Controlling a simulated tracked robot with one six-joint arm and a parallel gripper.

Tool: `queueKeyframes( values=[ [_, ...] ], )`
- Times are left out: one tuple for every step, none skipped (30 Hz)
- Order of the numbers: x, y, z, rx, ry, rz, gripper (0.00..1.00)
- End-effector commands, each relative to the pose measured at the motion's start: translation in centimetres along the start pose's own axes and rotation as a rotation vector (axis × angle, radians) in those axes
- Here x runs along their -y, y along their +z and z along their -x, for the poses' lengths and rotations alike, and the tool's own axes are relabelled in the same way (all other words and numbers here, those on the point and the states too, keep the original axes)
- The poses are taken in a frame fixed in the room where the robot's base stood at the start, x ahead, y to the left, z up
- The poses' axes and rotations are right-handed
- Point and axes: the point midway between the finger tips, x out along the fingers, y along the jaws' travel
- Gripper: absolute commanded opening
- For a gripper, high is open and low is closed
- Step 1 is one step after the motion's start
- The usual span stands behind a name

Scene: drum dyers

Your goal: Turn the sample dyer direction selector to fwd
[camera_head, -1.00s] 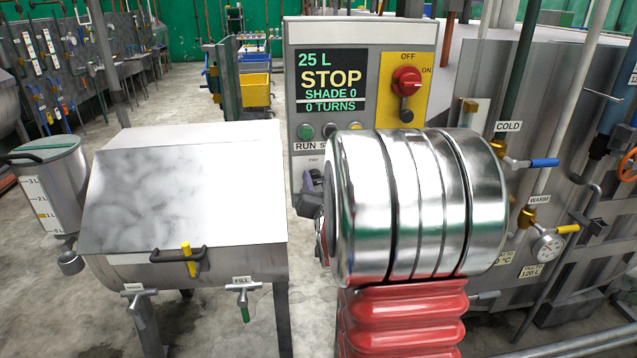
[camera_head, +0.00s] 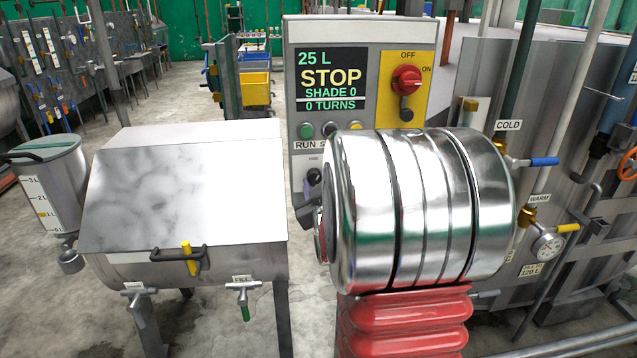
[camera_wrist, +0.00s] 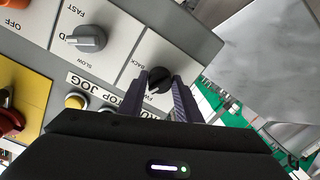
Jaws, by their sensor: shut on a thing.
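The direction selector is a round black knob (camera_wrist: 157,78) on the light grey control panel (camera_wrist: 118,50) in the wrist view. Part of a label beginning "FW" shows at its lower side. My gripper (camera_wrist: 160,84) has its two dark fingers on either side of the knob, shut on it. The fingers hide part of the knob and its lettering, so I cannot tell for sure which mark it points to. In the head view the knob (camera_head: 314,176) shows low on the panel, left of my silver wrist, with my gripper (camera_head: 309,203) just below it.
The panel's display (camera_head: 331,80) reads 25 L, STOP, SHADE 0, 0 TURNS. A red switch (camera_head: 407,79) sits on a yellow plate beside it. A grey speed knob (camera_wrist: 86,38) neighbours the selector. A lidded steel dyer (camera_head: 185,195) stands left; pipes and valves are at right.

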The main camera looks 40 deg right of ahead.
Motion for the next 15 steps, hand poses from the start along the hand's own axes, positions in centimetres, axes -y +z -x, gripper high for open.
queueKeyframes(
  values=[
    [-0.14, -0.14, 0.02, -0.001, 0.004, 0.043, 0.08],
    [-0.14, -0.16, 0.01, 0.000, 0.005, 0.071, 0.08],
    [-0.13, -0.19, 0.01, 0.002, 0.006, 0.109, 0.08],
    [-0.12, -0.21, 0.01, 0.003, 0.007, 0.138, 0.08],
    [-0.11, -0.23, 0.00, 0.003, 0.007, 0.166, 0.08],
    [-0.09, -0.26, 0.00, 0.005, 0.008, 0.205, 0.08],
    [-0.07, -0.28, -0.01, 0.005, 0.008, 0.234, 0.08],
    [-0.05, -0.30, -0.01, 0.006, 0.009, 0.262, 0.08],
    [-0.02, -0.33, -0.02, 0.007, 0.009, 0.300, 0.08],
    [0.00, -0.35, -0.02, 0.008, 0.010, 0.329, 0.08],
    [0.01, -0.37, -0.02, 0.009, 0.010, 0.356, 0.08],
    [0.03, -0.40, -0.03, 0.010, 0.011, 0.392, 0.08],
    [0.05, -0.41, -0.03, 0.011, 0.012, 0.418, 0.08],
    [0.07, -0.43, -0.03, 0.011, 0.013, 0.444, 0.08],
    [0.10, -0.45, -0.04, 0.012, 0.013, 0.476, 0.08]
  ],
)
